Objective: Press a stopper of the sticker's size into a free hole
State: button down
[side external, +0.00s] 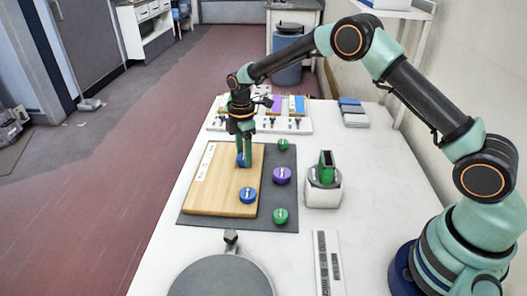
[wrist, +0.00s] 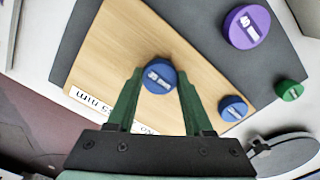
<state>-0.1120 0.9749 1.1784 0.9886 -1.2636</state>
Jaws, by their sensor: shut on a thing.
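My gripper (side external: 243,158) points down over the far part of the wooden board (side external: 215,195). It is shut on a blue stopper (wrist: 159,76), one finger on each side, with a white mark on its top. I cannot tell whether this stopper is in a hole or just above the board. A second blue stopper (side external: 248,195) sits at the board's near right corner; it also shows in the wrist view (wrist: 233,108). No open hole shows.
On the dark mat (side external: 240,223), right of the board, stand a purple stopper (side external: 282,175) and green stoppers (side external: 281,215) (side external: 283,144). A white block with a green piece (side external: 325,175) stands further right. Behind is a rack of coloured pieces (side external: 277,105); a grey disc (side external: 222,278) lies in front.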

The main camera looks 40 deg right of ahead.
jog(key=shift+f, duration=0.35)
dwell(0.4)
grip_release()
jog(key=shift+r, duration=0.1)
jog(key=shift+r, duration=3.4)
